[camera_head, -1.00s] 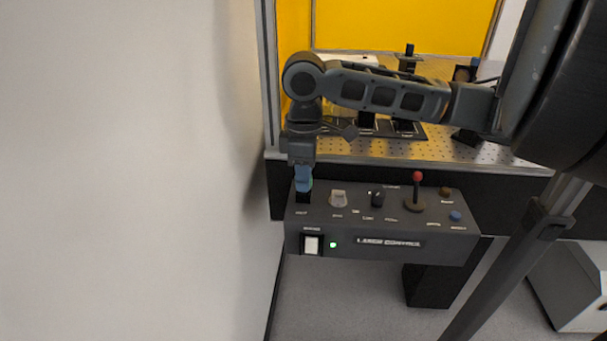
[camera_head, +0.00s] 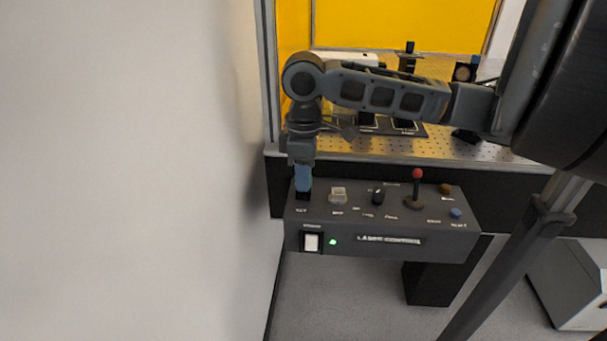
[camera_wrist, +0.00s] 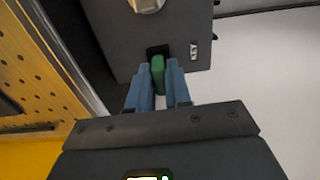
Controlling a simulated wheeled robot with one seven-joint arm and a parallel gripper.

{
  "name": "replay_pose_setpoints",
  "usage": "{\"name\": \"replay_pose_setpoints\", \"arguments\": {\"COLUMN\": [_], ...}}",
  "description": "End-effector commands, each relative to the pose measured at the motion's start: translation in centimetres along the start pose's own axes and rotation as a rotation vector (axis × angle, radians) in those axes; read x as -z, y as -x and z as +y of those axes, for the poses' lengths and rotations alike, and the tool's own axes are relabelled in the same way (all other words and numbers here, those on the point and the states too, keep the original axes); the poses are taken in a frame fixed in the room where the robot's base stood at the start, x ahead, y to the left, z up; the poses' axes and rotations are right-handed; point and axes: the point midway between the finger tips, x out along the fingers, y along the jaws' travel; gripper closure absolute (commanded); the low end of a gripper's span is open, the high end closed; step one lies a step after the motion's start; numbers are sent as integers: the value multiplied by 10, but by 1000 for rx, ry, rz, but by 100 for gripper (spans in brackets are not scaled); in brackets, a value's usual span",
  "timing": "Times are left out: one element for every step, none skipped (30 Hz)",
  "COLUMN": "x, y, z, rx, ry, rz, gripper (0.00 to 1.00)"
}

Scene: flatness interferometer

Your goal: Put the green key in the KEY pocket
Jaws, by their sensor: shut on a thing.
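The green key (camera_wrist: 158,74) is between the blue fingers of my gripper (camera_wrist: 160,82), which is shut on it. Its far end is at the dark KEY pocket (camera_wrist: 153,49), beside the white KEY label (camera_wrist: 193,52). I cannot tell how deep the key sits in it. In the head view my gripper (camera_head: 303,188) points down at the left end of the control box (camera_head: 460,240), over the pocket. The key is hidden there by the fingers.
To the right on the box are a clear-covered switch (camera_head: 338,195), a black knob (camera_head: 378,196), a red-topped lever (camera_head: 417,176) and a blue button (camera_head: 456,213). A lit green lamp (camera_head: 333,242) is on the front. A wall (camera_head: 120,170) stands close on the left.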

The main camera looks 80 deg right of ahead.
Motion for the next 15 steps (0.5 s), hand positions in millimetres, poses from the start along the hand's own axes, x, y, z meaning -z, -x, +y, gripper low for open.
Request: {"name": "replay_pose_setpoints", "arguments": {"x": [0,0,0,0,0,0,0,0,0,0,0,0,0,0,0], "y": [-1,-1,-2,-2,-2,-3,-3,-4,-4,-4,-4,-4,-4,-4,-4], "z": [0,0,0,0,0,0,0,0,0,0,0,0,0,0,0], "rx": [0,0,0,0,0,0,0,0,0,0,0,0,0,0,0], "ry": [0,0,0,0,0,0,0,0,0,0,0,0,0,0,0], "rz": [0,0,0,0,0,0,0,0,0,0,0,0,0,0,0], "gripper": [100,100,100,100,100,100,100,100,100,100,81,77,74,71,67]}}
